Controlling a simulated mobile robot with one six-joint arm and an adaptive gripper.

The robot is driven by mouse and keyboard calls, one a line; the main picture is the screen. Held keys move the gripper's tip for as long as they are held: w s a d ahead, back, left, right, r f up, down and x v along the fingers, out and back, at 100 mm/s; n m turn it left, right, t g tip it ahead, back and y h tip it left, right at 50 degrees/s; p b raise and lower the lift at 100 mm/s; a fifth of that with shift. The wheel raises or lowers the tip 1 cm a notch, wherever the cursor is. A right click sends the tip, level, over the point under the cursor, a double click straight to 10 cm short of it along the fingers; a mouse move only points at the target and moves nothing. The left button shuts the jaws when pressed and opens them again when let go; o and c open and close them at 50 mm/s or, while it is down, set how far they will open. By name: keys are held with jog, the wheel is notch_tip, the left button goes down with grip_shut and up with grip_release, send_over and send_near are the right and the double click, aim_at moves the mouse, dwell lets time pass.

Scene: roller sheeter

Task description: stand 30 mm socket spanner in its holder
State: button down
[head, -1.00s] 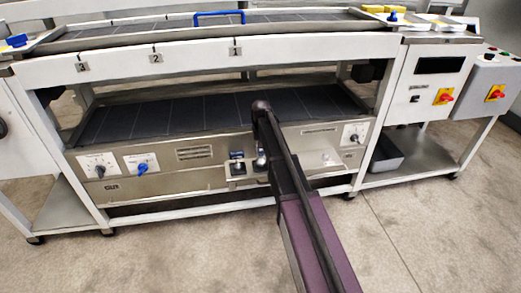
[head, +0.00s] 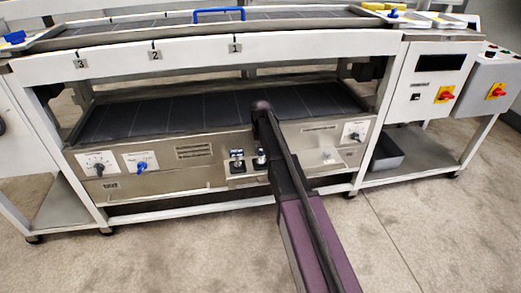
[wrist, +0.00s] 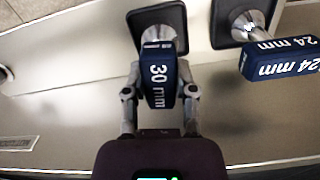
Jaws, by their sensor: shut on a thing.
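The 30 mm socket spanner has a dark blue handle marked "30 mm" (wrist: 158,82) in the wrist view. My gripper (wrist: 160,98) is shut on this handle, one finger on each side. The spanner's metal shaft runs over a dark square holder (wrist: 170,17) at the top. I cannot tell how deep its lower end sits there. In the head view my arm hides my gripper, and a metal part of a spanner (head: 262,157) shows just left of the arm.
A 24 mm spanner (wrist: 280,58) stands in the neighbouring dark holder (wrist: 227,12), close to the right in the wrist view. In the head view it appears left of my arm (head: 237,155). The machine's front panel (head: 205,178) with knobs lies behind. Floor in front is clear.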

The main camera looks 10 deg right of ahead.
jog(key=shift+c, duration=1.7)
grip_release()
jog(key=shift+o, duration=0.2)
jog(key=o, duration=0.3)
jog(key=shift+r, duration=0.1)
jog(key=shift+r+p, duration=3.4)
jog(key=shift+p, duration=0.15)
jog(key=shift+s, duration=0.1)
